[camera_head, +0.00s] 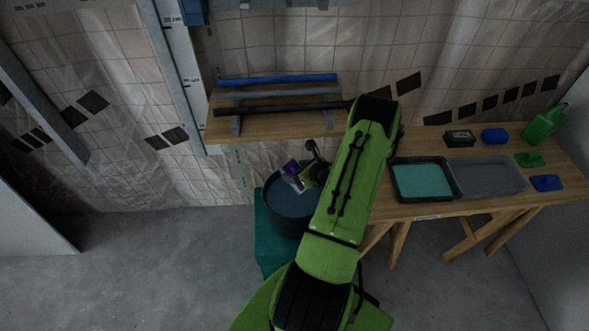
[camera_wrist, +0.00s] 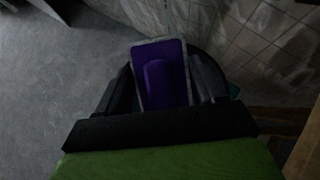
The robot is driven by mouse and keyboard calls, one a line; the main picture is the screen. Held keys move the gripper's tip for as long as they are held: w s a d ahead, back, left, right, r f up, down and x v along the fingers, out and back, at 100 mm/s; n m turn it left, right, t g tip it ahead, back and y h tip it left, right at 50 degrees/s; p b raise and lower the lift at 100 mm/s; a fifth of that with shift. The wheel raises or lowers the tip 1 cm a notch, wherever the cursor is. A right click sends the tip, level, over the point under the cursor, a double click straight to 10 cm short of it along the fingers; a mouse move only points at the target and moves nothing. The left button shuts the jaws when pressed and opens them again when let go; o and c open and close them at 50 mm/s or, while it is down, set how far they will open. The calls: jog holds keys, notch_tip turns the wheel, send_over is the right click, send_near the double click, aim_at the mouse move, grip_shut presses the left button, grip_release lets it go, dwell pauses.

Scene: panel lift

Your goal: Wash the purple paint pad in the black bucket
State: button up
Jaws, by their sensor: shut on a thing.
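The purple paint pad (camera_head: 291,169) is at the end of my arm, over the black bucket, tilted, with a pale edge. In the wrist view the pad (camera_wrist: 160,75) is a purple rectangle with a grey rim and a raised purple grip. My gripper (camera_wrist: 165,95) is shut on it, a dark finger on each side. In the head view my gripper (camera_head: 308,177) is partly hidden by my arm. The black bucket (camera_head: 272,219) holds dark bluish liquid and stands on a teal box. I cannot tell whether the pad touches the liquid.
A wooden table (camera_head: 400,211) on the right carries a tray of teal paint (camera_head: 422,181), a grey tray (camera_head: 488,177), a green bottle (camera_head: 541,124) and several small pads. A wooden shelf (camera_head: 270,127) with rods is behind the bucket. The floor at left is clear.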

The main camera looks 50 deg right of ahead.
notch_tip(320, 180, down, 11)
jog(key=b, duration=0.8)
jog(key=shift+w, duration=0.15)
